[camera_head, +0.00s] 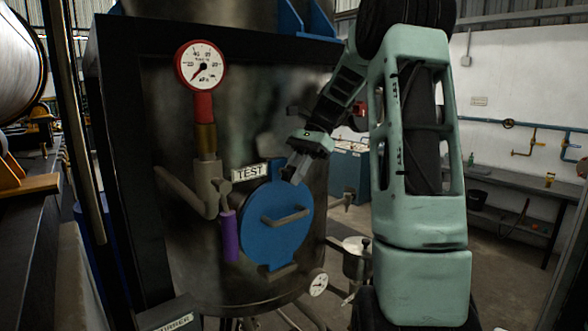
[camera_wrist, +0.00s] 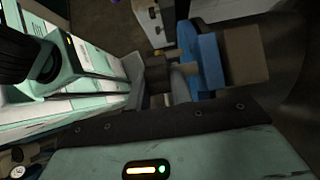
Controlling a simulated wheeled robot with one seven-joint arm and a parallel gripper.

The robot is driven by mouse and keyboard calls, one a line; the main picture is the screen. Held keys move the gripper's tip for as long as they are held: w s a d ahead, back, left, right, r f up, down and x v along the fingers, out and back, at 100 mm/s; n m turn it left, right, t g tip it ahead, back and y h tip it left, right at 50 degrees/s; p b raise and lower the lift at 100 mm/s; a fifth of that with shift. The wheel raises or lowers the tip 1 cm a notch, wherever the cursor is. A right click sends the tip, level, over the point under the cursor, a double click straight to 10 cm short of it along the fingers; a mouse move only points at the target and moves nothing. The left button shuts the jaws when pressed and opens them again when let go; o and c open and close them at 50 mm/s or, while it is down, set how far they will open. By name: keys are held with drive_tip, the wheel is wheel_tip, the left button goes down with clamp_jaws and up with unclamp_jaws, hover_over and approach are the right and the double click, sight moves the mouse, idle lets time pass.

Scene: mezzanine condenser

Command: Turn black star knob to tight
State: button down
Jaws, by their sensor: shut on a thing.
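The round blue hatch (camera_head: 278,235) with a bar handle is on the front of the dark metal vessel (camera_head: 245,120). My gripper (camera_head: 293,172) is at the hatch's upper right edge, fingers pointing down toward it. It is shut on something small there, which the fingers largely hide. I cannot make out the black star knob's shape in either view. In the wrist view, a blue part of the hatch (camera_wrist: 208,62) stands close to a short grey piece and dark blocks near my fingers. The knob's turn position cannot be told.
A red-rimmed gauge (camera_head: 202,66) stands on a pipe left of the hatch. A purple-handled valve (camera_head: 230,236) hangs beside the hatch, below a TEST label (camera_head: 251,172). A small gauge (camera_head: 318,284) is at lower right. A bench (camera_head: 510,190) stands along the right wall.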

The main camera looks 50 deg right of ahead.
idle(0.3)
drive_tip(key=c, duration=1.2)
unclamp_jaws()
drive_tip(key=shift+c, duration=0.2)
drive_tip(key=shift+d, duration=0.1)
drive_tip(key=p+v, duration=0.1)
drive_tip(key=v, duration=1.6)
drive_tip(key=shift+r, duration=0.2)
drive_tip(key=shift+s+d, duration=0.1)
